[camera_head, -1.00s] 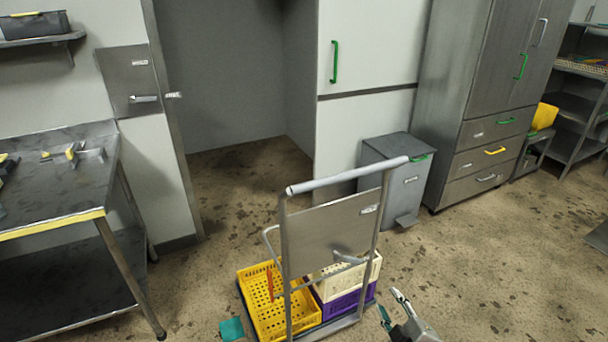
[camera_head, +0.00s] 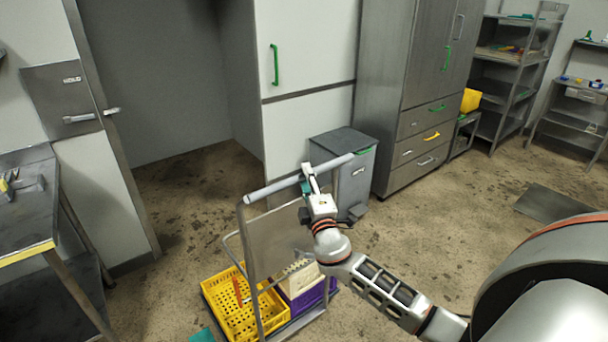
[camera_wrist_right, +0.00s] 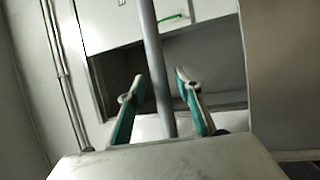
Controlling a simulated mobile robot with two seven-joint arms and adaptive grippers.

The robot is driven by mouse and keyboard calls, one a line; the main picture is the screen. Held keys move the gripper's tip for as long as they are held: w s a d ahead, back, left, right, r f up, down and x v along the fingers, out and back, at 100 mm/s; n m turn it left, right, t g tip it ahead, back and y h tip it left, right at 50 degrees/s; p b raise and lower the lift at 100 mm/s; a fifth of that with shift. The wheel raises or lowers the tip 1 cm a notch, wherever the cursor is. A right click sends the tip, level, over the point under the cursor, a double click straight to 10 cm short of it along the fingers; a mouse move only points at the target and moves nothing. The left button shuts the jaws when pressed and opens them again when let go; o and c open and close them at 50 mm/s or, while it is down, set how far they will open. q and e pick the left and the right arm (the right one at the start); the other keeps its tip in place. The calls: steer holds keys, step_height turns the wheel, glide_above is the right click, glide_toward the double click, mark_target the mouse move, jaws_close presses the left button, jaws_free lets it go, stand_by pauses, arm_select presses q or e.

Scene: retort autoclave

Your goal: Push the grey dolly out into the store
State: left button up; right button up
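The grey dolly (camera_head: 243,252) stands on the floor at the lower middle of the head view, with its handle bar (camera_head: 300,180) at the top. It carries a yellow crate (camera_head: 228,310), a cream crate (camera_head: 297,279) and a purple crate (camera_head: 312,295). My right gripper (camera_head: 309,178) is at the right part of the handle bar. In the right wrist view its two green-edged fingers (camera_wrist_right: 155,100) are apart, with the grey bar (camera_wrist_right: 157,75) between them and space on both sides. My left gripper is not in view.
An open doorway (camera_head: 160,80) lies beyond the dolly, with a metal post at its left. A grey bin (camera_head: 343,165) stands close behind the handle. A steel table (camera_head: 28,205) is at left. Drawers and cabinet (camera_head: 405,110) stand at right, with open floor before them.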

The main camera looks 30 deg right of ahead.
steer(key=shift+w+d, duration=0.15)
steer(key=shift+w, duration=0.45)
steer(key=shift+r, duration=0.1)
jaws_close()
